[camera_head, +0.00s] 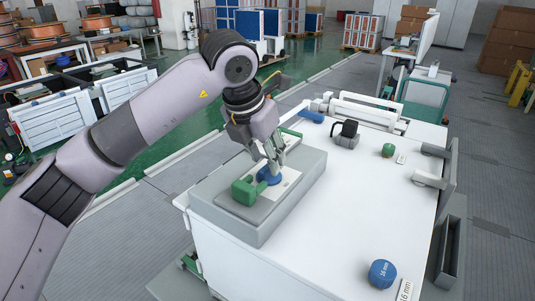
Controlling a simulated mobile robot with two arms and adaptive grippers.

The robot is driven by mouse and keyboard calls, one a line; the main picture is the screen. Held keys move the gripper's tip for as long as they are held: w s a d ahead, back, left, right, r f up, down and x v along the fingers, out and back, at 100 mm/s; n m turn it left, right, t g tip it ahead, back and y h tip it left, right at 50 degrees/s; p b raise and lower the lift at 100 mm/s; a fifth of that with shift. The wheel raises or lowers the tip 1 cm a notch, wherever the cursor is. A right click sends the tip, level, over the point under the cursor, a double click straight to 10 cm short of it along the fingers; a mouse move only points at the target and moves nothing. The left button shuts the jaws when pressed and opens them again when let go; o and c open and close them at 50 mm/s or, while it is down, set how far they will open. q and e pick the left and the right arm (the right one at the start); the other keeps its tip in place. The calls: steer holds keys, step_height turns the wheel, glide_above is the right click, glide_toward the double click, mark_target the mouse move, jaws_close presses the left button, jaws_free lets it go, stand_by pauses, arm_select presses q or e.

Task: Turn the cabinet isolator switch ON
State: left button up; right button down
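A white cabinet-like table (325,215) fills the middle. On it a raised grey box (245,222) carries a blue rounded part (268,176) and a green block-shaped part (246,191). My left gripper (275,164) points down over the box, with its fingertips right at the blue part. Whether they touch it or close on it is not clear. A black part with a raised handle on a grey base (346,133) stands farther back. I cannot tell from markings which part is the isolator switch. My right gripper is not in view.
A small green knob (389,150) and grey cylinders (428,179) sit toward the right edge. The table's front middle is clear.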

arm_select(q)
steer(key=shift+x, duration=1.1)
steer(key=shift+c, duration=0.6)
jaws_close()
